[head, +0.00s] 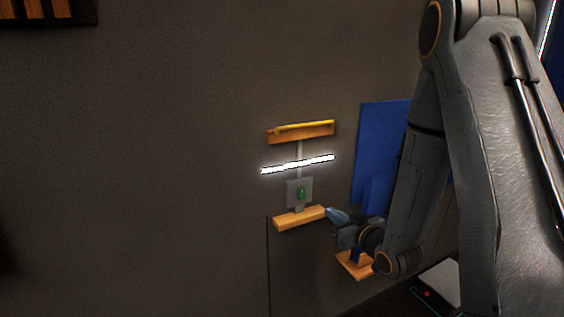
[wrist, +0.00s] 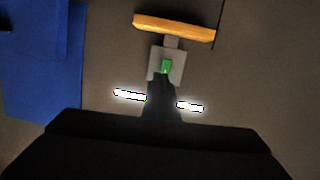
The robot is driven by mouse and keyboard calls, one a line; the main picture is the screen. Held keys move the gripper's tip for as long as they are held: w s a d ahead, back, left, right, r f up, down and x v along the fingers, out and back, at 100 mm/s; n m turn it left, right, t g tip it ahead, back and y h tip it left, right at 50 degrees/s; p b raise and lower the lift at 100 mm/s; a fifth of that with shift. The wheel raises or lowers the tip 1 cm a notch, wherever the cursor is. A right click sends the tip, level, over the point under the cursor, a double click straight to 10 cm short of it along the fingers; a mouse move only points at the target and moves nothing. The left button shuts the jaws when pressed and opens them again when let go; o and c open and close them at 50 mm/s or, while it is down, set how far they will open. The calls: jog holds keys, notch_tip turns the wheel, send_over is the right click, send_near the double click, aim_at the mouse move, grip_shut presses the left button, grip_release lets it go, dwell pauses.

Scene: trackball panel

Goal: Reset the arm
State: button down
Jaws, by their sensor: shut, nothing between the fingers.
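My gripper (head: 335,213) is at the wall, just right of the lower orange ledge in the head view. In the wrist view my gripper (wrist: 161,78) shows as a dark narrow shape with its fingers together and nothing between them. The trackball panel (head: 291,187) is a small grey plate on the wall with a green ball (head: 301,192). In the wrist view the grey plate (wrist: 153,60) and green ball (wrist: 167,65) sit right at my fingertips in the picture. I cannot tell whether the fingers touch them.
An orange ledge (head: 298,219) lies below the panel, and a glowing white strip (head: 285,167) and an orange shelf (head: 300,133) lie above it. A blue panel (head: 377,140) stands to the right. Another orange block (head: 352,267) is low near my wrist.

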jog(key=s+m+g+h, duration=0.4)
jog(key=s+g, duration=0.9)
jog(key=s, duration=1.2)
jog(key=shift+a+r+h, duration=0.15)
jog(key=shift+r+h, duration=0.1)
jog(key=shift+h, duration=0.15)
